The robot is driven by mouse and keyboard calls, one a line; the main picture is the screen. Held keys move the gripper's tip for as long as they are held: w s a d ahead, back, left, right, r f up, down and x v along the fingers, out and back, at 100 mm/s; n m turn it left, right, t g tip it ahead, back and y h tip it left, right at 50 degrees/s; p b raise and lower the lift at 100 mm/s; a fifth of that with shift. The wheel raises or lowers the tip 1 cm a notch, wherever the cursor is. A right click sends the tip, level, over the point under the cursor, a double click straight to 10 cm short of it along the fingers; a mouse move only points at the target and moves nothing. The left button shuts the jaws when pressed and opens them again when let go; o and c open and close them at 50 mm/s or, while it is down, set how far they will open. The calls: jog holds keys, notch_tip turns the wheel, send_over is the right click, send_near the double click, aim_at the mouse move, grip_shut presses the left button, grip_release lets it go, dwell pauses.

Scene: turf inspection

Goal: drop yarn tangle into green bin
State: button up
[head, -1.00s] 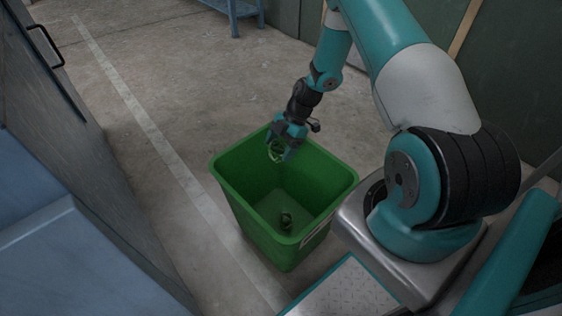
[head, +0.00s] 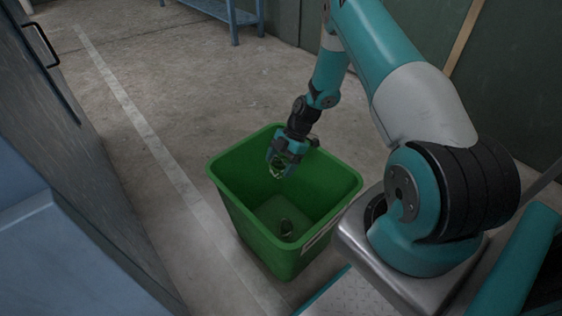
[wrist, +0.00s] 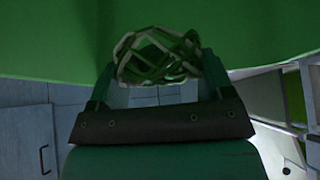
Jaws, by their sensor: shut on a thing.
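The green bin (head: 236,222) stands open on the floor in the middle of the head view. My gripper (head: 280,168) is over the bin's opening, near its far side, with the fingers pointing down. It is shut on the yarn tangle (wrist: 158,56), a loose ball of pale and dark green strands, which shows between the fingers (wrist: 155,78) in the wrist view. In the head view the tangle (head: 277,170) is small and partly covered by the fingers.
A grey cabinet with a handle (head: 42,45) stands at the left, beside a blue surface (head: 50,255). A blue bench (head: 225,14) is at the back. Bare concrete floor with a pale line (head: 150,140) lies left of the bin.

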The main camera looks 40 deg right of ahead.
jog(key=o, duration=0.9)
jog(key=p+v, duration=0.3)
jog(key=v, duration=1.4)
jog(key=shift+r, duration=0.2)
notch_tip(320, 180, up, 8)
jog(key=m, duration=0.2)
send_over(281, 157)
jog(key=s+a+r+m+h, duration=0.2)
jog(key=s+a+r, duration=0.1)
jog(key=a+r, duration=0.6)
jog(key=s+a+r+m, duration=0.4)
jog(key=s+a, duration=0.3)
jog(key=s, duration=0.3)
jog(key=s+a+r+m, duration=0.3)
jog(key=s+a+r, duration=0.2)
jog(key=s+a, duration=0.4)
jog(key=r+p, duration=0.8)
jog(key=s+d+r+p, duration=0.1)
jog(key=r+p, duration=1.5)
jog(key=p, duration=0.1)
jog(key=shift+s+d+r, duration=0.2)
jog(key=shift+s+r, duration=0.05)
jog(key=shift+s, duration=0.05)
